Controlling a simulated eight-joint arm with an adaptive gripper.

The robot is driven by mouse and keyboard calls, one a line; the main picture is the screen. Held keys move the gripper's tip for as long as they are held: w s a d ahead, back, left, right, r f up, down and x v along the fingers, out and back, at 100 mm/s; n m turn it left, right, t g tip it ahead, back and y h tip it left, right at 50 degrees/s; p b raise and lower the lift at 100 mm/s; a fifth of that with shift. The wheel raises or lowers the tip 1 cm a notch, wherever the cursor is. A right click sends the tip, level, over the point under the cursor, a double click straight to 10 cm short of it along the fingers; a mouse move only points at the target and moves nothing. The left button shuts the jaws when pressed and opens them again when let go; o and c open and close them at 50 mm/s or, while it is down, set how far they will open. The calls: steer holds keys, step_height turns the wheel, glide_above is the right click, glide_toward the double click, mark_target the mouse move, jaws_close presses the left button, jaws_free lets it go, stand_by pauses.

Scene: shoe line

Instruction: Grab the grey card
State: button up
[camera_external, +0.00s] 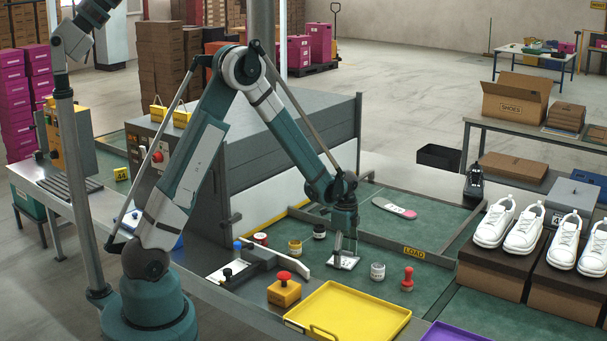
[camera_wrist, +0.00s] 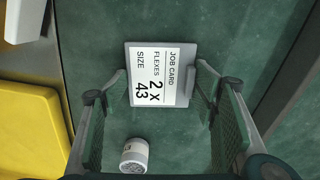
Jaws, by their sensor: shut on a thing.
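The grey card (camera_external: 347,263) is a grey plate with a white printed face, low over the green bench. I cannot tell whether the card touches the bench.
A white jar (camera_external: 377,272) and a red-handled stamp (camera_external: 408,279) stand right of the card. A yellow tray (camera_external: 350,312) lies in front. More jars (camera_external: 295,248) stand to the left.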

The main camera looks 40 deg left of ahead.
mark_target(343, 260)
steer(key=shift+r, duration=0.15)
step_height(343, 260, up, 10)
steer(key=p, duration=0.2)
stand_by(0.4)
